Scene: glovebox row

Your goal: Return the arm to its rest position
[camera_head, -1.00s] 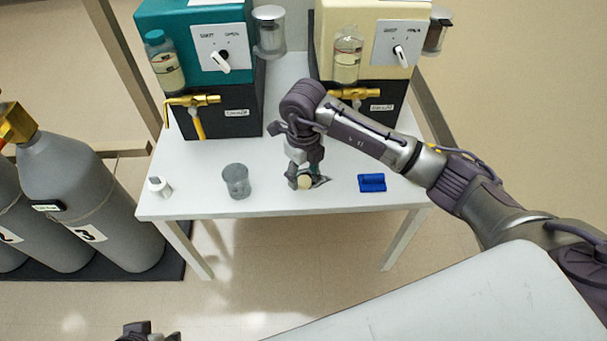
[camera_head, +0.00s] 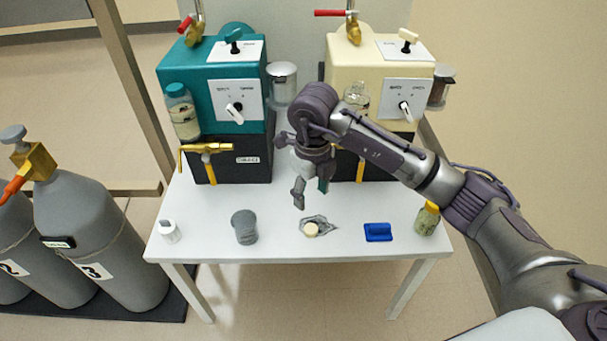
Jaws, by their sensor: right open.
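My right arm reaches in from the right over the white table. Its gripper (camera_head: 311,190) points down, open and empty, in front of the cream machine (camera_head: 365,72). The fingers are above the table and apart from the small round cream-coloured piece (camera_head: 311,229), which lies on a crumpled grey patch (camera_head: 327,226) just below them. The arm hides part of the cream machine's front. My left gripper is not in view.
A teal machine (camera_head: 187,70) stands left of the cream one. On the table (camera_head: 275,222) are a small white container (camera_head: 169,231), a grey cup (camera_head: 244,226), a blue block (camera_head: 378,232) and a yellow-capped jar (camera_head: 427,219). Grey gas cylinders (camera_head: 100,235) stand at left.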

